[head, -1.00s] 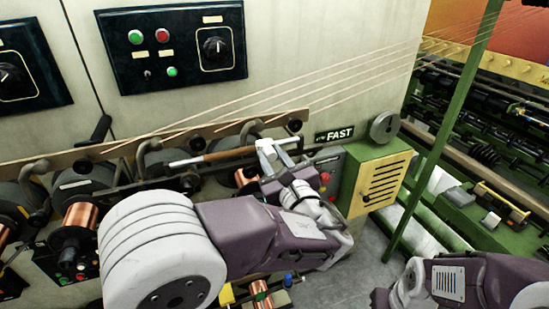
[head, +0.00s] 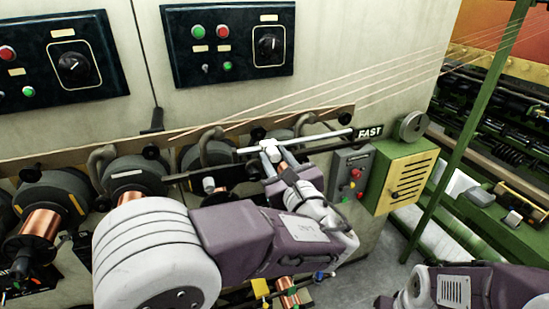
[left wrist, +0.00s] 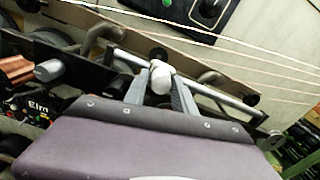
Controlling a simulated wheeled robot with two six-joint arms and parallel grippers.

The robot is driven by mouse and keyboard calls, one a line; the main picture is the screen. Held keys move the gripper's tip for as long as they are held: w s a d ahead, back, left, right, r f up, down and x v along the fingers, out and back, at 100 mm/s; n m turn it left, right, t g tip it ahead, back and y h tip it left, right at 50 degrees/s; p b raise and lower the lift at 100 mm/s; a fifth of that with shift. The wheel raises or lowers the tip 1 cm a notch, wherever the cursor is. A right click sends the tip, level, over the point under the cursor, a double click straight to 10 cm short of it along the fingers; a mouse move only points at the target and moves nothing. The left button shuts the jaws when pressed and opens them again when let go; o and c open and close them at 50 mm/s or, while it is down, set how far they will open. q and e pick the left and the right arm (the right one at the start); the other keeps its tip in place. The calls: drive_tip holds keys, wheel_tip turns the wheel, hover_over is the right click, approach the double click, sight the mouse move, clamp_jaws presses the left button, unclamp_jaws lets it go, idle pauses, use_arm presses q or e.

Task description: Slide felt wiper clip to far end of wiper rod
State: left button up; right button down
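The wiper rod (head: 318,139) is a thin pale bar in front of the machine's long rail. It slants slightly up to the right in the head view and also crosses the left wrist view (left wrist: 217,96). The felt wiper clip (head: 269,148) is a small whitish piece on the rod, close to its left end. In the left wrist view the clip (left wrist: 160,78) shows a rounded knob. My left gripper (head: 275,156) has its grey fingers on both sides of the clip, shut on it. My right arm is at the lower right of the head view; its gripper is outside the picture.
Copper spools (head: 42,222) and dark round housings stand below the rail at left. A grey button box (head: 351,172) and yellow-green vented box (head: 402,176) are right of the rod. Threads run above. A green post (head: 470,125) rises at right.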

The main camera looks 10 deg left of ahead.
use_arm(q)
drive_tip(key=shift+o, duration=1)
drive_tip(key=shift+a, duration=0.1)
drive_tip(key=shift+s+d, duration=0.2)
drive_tip(key=shift+d, duration=0.05)
drive_tip(key=b+v, duration=0.3)
drive_tip(key=v, duration=0.5)
drive_tip(key=shift+s, duration=0.25)
drive_tip(key=shift+d, duration=0.1)
